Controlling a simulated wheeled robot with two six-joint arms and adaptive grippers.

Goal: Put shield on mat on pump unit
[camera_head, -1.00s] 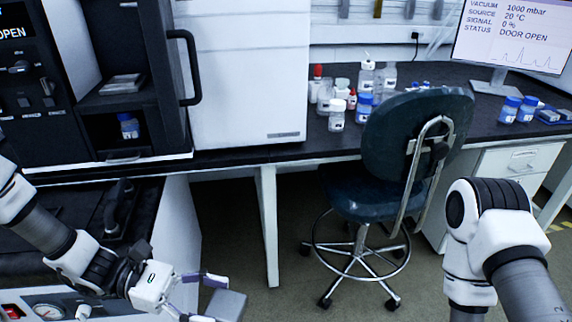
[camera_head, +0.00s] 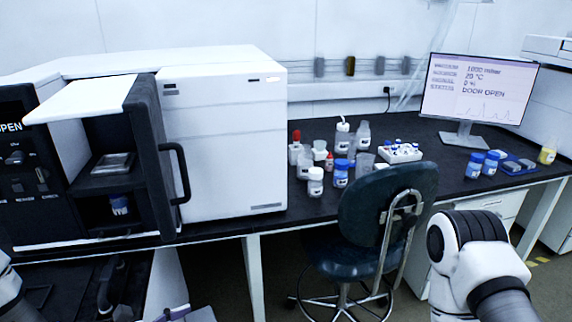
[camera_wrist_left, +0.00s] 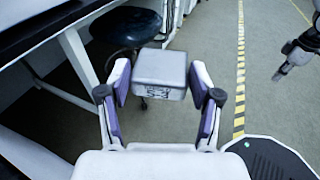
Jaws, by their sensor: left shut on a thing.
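My left gripper (camera_wrist_left: 160,92) is shut on a grey block (camera_wrist_left: 160,72) with a dark printed mark on its front face; it may be the shield. The block sits between the purple finger pads and hangs clear above the floor. In the head view only a little of the block (camera_head: 202,314) and a purple finger show at the bottom edge. A low unit with a black top (camera_head: 60,288) and a dark handle stands at lower left; I cannot tell whether it is the pump unit. No mat is clearly visible. A dark gripper (camera_wrist_left: 284,72), probably my right, shows at the right edge, its fingers unclear.
A white and black instrument (camera_head: 225,140) with an open door and black handle (camera_head: 180,172) stands on the bench. Several bottles (camera_head: 335,165) and a monitor (camera_head: 480,90) stand farther right. A dark swivel chair (camera_head: 385,205) is in front of the bench. Open floor lies between.

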